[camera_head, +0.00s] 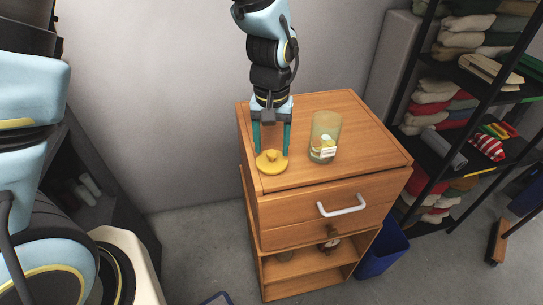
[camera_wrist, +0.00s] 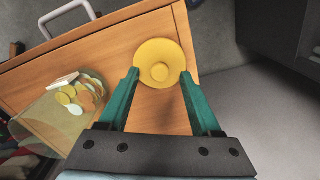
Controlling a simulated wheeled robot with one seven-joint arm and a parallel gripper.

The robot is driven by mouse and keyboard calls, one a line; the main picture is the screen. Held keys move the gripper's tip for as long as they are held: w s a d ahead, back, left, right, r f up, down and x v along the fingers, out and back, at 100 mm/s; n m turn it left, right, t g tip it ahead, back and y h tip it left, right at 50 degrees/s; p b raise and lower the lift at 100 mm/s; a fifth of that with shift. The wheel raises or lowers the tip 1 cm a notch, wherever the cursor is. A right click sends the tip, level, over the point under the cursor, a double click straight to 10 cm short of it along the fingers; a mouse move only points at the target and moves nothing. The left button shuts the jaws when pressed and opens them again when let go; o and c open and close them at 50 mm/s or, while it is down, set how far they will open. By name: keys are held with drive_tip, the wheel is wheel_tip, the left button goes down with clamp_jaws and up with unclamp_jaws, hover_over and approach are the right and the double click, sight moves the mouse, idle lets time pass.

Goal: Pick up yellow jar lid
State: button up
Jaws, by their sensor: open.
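The yellow jar lid (camera_head: 271,161) is a round disc with a small raised knob. It lies near the front left corner of the wooden cabinet top (camera_head: 338,105). In the wrist view the lid (camera_wrist: 160,63) shows just past my fingertips, knob facing the camera. My gripper (camera_head: 272,152) points down over the lid with its two green fingers apart. In the wrist view my gripper (camera_wrist: 159,74) has one fingertip near each side of the lid; I cannot tell whether they touch it.
A glass jar (camera_head: 324,137) holding coin-like discs stands right of the lid; the wrist view also shows the jar (camera_wrist: 62,112). The cabinet has a drawer with a white handle (camera_head: 342,206). A shelf of folded cloths (camera_head: 446,110) stands to the right. A blue bin (camera_head: 383,249) sits beside the cabinet.

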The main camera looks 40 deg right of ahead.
drive_tip(key=shift+f, duration=0.7)
clamp_jaws()
